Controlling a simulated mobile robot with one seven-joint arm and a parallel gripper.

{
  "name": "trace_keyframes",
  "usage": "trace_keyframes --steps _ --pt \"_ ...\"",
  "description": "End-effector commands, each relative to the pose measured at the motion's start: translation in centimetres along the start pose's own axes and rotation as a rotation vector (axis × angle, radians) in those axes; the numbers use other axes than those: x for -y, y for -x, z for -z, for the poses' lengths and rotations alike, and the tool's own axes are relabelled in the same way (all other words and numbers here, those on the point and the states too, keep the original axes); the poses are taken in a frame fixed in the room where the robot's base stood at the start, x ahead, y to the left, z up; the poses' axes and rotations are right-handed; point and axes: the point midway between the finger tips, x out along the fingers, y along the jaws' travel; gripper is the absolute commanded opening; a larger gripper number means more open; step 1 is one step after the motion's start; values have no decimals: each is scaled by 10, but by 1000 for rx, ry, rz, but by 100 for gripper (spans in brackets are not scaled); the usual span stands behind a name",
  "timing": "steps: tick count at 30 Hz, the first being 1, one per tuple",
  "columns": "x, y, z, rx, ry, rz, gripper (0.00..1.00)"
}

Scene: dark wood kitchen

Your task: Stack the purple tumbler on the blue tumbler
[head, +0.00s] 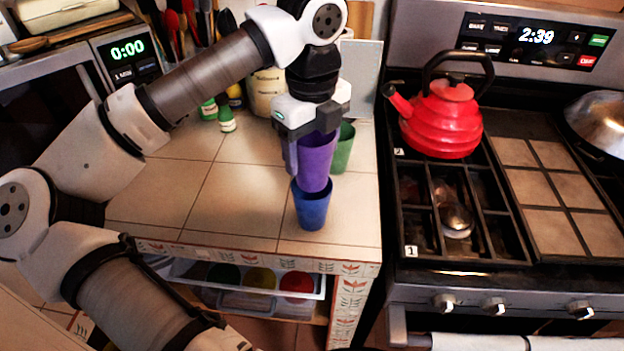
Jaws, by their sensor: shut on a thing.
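The blue tumbler (312,210) stands upright on the tiled counter near its front edge. The purple tumbler (316,163) is upright in my gripper (308,150), directly above the blue tumbler. Its lower end overlaps the blue tumbler's rim in the head view. I cannot tell whether it rests inside the blue tumbler or hangs just over it. My gripper points down and is shut on the purple tumbler; the fingers partly hide its upper part.
A green tumbler (344,148) stands close behind the purple one. A red kettle (441,118) sits on the stove to the right. Small green-capped bottles (227,119) and a canister (267,92) stand behind. The counter's left part (236,195) is clear.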

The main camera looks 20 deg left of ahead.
Motion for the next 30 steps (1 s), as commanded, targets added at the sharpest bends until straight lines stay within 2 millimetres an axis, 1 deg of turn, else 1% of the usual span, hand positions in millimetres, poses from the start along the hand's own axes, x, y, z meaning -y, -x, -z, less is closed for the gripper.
trace_keyframes --steps 5,9,12,20,30 --pt "0 -13 0 0 -1 0 44" --pt "0 -35 0 -2 -1 0 44" --pt "0 -48 0 -1 -1 1 44" --pt "0 -47 0 1 -1 0 44" --pt "0 -56 0 1 0 0 44"
